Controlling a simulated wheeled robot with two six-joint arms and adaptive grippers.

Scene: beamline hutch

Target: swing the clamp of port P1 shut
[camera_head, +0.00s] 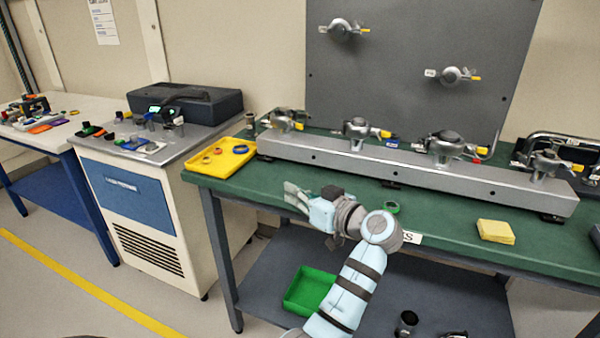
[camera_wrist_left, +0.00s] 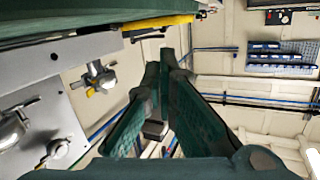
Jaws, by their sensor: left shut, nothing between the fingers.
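Several metal ports with yellow-tipped clamps sit along a grey rail (camera_head: 330,157) on the green bench: a far-left one (camera_head: 284,119), one left of the middle (camera_head: 357,128), one right of the middle (camera_head: 446,146) and one at the right end (camera_head: 545,163). Two more are on the upright panel, upper left (camera_head: 345,30) and right (camera_head: 451,76). Their labels are too small to read, so I cannot tell which is P1. My left gripper (camera_head: 293,196) is shut and empty above the bench's front edge, apart from the rail. Its fingers (camera_wrist_left: 166,62) also show in the left wrist view.
A yellow tray (camera_head: 237,164) with small rings lies left of the rail. A green-rimmed ring (camera_head: 392,207) and yellow pads (camera_head: 496,231) lie near the bench's front. A green bin (camera_head: 303,281) stands on the lower shelf. A white cabinet (camera_head: 200,200) stands to the left.

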